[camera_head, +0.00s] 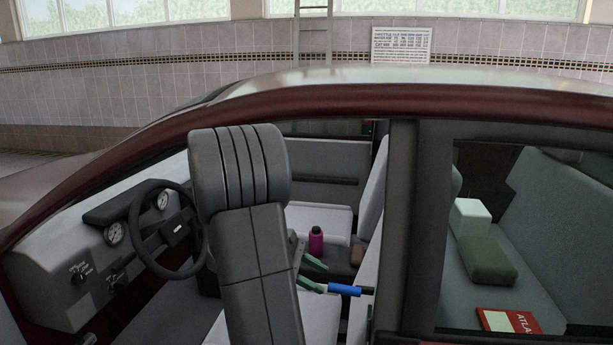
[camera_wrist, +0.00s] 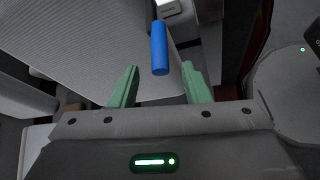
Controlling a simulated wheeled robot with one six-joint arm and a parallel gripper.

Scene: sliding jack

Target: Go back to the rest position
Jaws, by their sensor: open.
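My gripper (camera_head: 326,280) is inside the car, reaching in past the front seats, with its two green fingers apart. In the wrist view my gripper (camera_wrist: 161,70) is open and nothing sits clamped between the fingers. A blue cylinder (camera_head: 344,290) on a thin grey rod lies just beyond the lower fingertip in the head view. In the wrist view the blue cylinder (camera_wrist: 159,47) points towards the gap between the fingertips, its far end near a grey fitting (camera_wrist: 170,12). Whether a finger touches it I cannot tell. My arm hides part of the front seat and cabin.
The dark red car roof edge (camera_head: 350,97) arches above my arm, and a dark pillar (camera_head: 400,220) stands right of it. The steering wheel (camera_head: 165,229) is close on the left. A magenta bottle (camera_head: 316,241) stands just behind my gripper. Boxes and a red book (camera_head: 508,320) lie on the rear seat.

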